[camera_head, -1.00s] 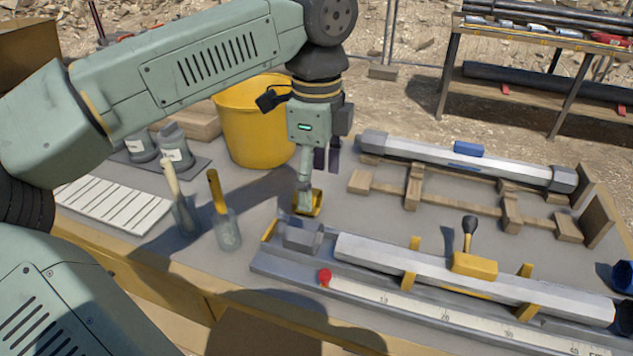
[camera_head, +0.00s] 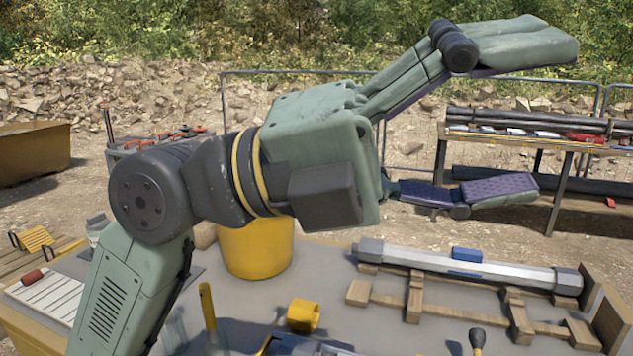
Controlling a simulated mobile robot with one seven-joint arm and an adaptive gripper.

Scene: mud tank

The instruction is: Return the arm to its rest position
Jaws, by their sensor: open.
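My gripper (camera_head: 512,118) is raised above the back of the workbench and points to the right. Its two long fingers are spread wide apart, with nothing between them. My arm crosses the left and middle of the view, and its wrist hides part of the yellow bucket. The fingers are clear of everything on the bench.
The yellow bucket (camera_head: 257,247) stands on the workbench (camera_head: 345,313). A yellow ring (camera_head: 303,315) lies in front of it. A grey tube (camera_head: 500,268) with a blue block (camera_head: 467,255) rests on a wooden cradle (camera_head: 413,300). A rack table (camera_head: 560,143) stands behind at right.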

